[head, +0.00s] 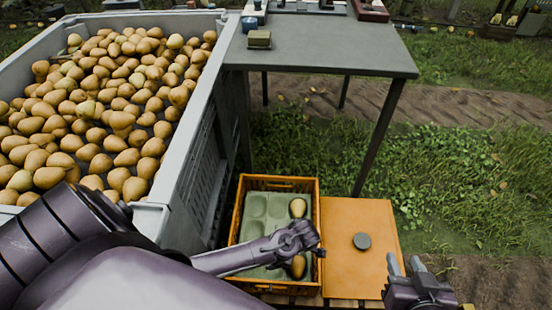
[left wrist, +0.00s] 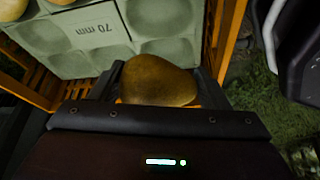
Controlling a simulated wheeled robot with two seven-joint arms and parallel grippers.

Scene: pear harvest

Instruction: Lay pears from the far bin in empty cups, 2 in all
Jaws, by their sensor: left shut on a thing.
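A big grey bin (head: 190,135) full of brown-yellow pears (head: 100,105) fills the left of the head view. An orange crate (head: 243,183) holds a grey-green cup tray (head: 265,225); several cups are empty. One pear (head: 298,207) lies at the tray's far right. Another pear (head: 298,266) shows below my left gripper (head: 308,238); I cannot tell whether it is the held one. In the left wrist view my left gripper is shut on a pear (left wrist: 157,80), beside the tray (left wrist: 80,40) marked "70 mm". My right gripper (head: 404,264) is open and empty, right of the crate.
Grass (head: 470,170) is open to the right. The bin's wall rises between the pears and the crate.

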